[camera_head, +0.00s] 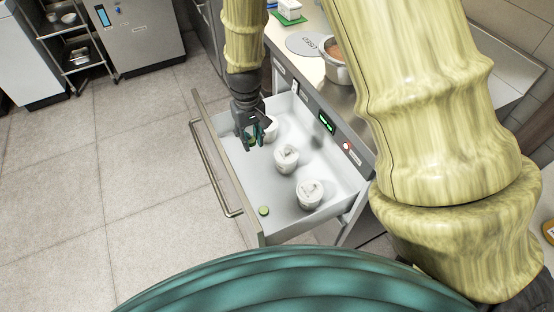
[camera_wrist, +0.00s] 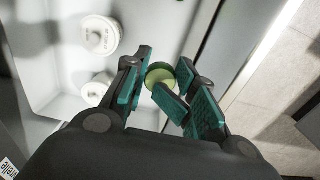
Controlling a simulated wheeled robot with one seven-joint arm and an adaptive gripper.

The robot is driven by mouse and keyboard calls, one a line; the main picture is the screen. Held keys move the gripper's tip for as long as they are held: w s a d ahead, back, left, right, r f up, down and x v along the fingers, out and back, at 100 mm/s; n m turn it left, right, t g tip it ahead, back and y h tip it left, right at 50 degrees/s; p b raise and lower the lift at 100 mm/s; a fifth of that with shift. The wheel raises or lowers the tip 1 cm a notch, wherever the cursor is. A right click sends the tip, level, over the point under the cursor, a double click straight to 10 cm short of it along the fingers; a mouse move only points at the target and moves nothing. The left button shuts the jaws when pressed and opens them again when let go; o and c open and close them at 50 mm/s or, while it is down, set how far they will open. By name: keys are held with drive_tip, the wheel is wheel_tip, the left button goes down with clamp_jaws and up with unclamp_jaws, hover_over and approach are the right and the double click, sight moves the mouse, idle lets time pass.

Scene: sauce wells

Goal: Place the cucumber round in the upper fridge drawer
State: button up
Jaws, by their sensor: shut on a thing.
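My gripper (camera_head: 250,140) reaches down into the open upper fridge drawer (camera_head: 228,168), close to its front wall. It is shut on a green cucumber round, which shows between the teal fingertips in the wrist view (camera_wrist: 160,74). The fingers cover part of the round, and I cannot tell whether it touches the drawer floor. A second cucumber round (camera_head: 264,210) lies flat on the drawer floor, in the near front corner.
White lidded tubs stand in a row in the drawer: a middle one (camera_head: 286,157), a near one (camera_head: 310,194) and one partly hidden beside my gripper. The counter (camera_head: 300,66) above holds a pot (camera_head: 336,72). Drawer floor between tubs and front wall is mostly clear.

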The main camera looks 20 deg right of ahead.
sight(257, 174)
drive_tip(key=w+f+n+b, duration=0.1)
drive_tip(key=f+n+b, duration=0.1)
drive_tip(key=f+b, duration=0.4)
drive_tip(key=w+d+f+n+b, duration=0.1)
drive_tip(key=w+f+n+b, duration=0.1)
drive_tip(key=f+b, duration=0.4)
drive_tip(key=w+d+f+n+b, duration=0.1)
drive_tip(key=f+n+b, duration=0.2)
drive_tip(key=f, duration=0.9)
drive_tip(key=shift+w+f+n+b, duration=0.1)
drive_tip(key=shift+w+n+b, duration=0.25)
drive_tip(key=shift+b, duration=1.55)
drive_tip(key=o, duration=0.9)
wheel_tip(257, 174, up, 12)
drive_tip(key=p, duration=0.2)
